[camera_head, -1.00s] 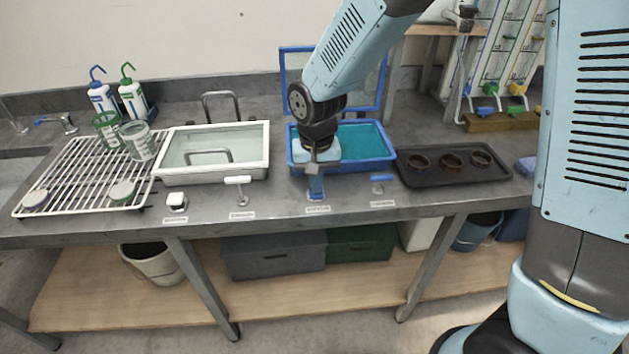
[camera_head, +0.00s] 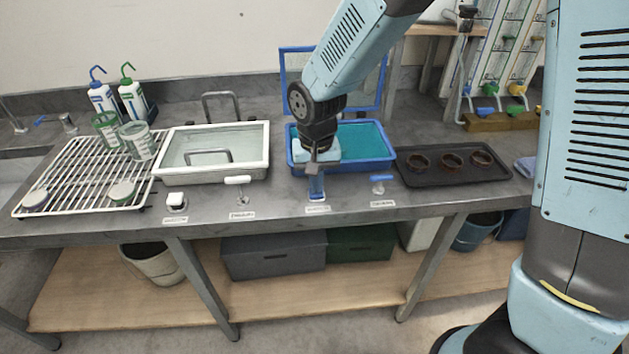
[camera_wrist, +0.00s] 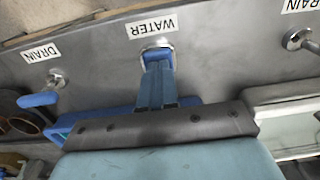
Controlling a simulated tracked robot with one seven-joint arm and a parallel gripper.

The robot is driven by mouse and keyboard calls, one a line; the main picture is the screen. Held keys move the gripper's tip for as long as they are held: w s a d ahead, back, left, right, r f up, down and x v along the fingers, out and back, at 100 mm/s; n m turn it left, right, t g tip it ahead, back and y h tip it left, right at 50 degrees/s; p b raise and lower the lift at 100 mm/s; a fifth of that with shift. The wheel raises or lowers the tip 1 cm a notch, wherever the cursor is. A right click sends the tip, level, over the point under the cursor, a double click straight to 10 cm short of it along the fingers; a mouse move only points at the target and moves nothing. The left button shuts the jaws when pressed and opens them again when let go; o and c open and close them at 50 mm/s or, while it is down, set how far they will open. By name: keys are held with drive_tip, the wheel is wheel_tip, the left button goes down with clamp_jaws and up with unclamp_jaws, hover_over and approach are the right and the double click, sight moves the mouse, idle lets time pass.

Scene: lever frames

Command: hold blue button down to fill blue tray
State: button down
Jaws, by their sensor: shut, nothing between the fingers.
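The blue tray (camera_head: 357,167) stands on the counter with teal liquid in it; its near left part is hidden behind my wrist. My gripper (camera_head: 316,196) points down in front of the tray, its blue fingers shut with nothing between them. In the wrist view my gripper (camera_wrist: 157,62) has its fingertips at the control by the WATER label (camera_wrist: 153,26). The blue button is mostly hidden by the fingertips; contact and how far it is pressed cannot be told. A blue drain lever (camera_head: 379,183) stands to the right.
A white tray (camera_head: 262,153) with clear liquid is to the left, with a white button (camera_head: 176,201) and a white drain lever (camera_head: 238,180) in front. A dark tray (camera_head: 492,176) with several brown rings is right. A white rack (camera_head: 62,180) stands at the far left.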

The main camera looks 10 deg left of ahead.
drive_tip(key=shift+s+d+f, duration=0.25)
drive_tip(key=shift+f, duration=0.2)
idle(0.3)
drive_tip(key=shift+w+r, duration=0.1)
drive_tip(key=shift+r, duration=0.35)
wheel_tip(320, 180, up, 14)
drive_tip(key=shift+w+a, duration=0.2)
drive_tip(key=shift+a, duration=0.05)
drive_tip(key=shift+f, duration=0.1)
idle(0.5)
drive_tip(key=s+d+r+m+t, duration=0.1)
drive_tip(key=d+r, duration=0.2)
drive_tip(key=d, duration=0.6)
drive_tip(key=s+d+r+m+t, duration=0.15)
drive_tip(key=d+r, duration=0.25)
drive_tip(key=d, duration=0.5)
drive_tip(key=d+r+t, duration=0.2)
drive_tip(key=d+r, duration=0.1)
drive_tip(key=d, duration=0.6)
drive_tip(key=s+d+m, duration=0.1)
drive_tip(key=s+d, duration=0.5)
drive_tip(key=d, duration=0.1)
drive_tip(key=shift+d+r+t, duration=0.15)
drive_tip(key=shift+r+t, duration=0.25)
drive_tip(key=shift+t, duration=0.05)
drive_tip(key=c, duration=1.8)
unclamp_jaws()
drive_tip(key=shift+c, duration=0.2)
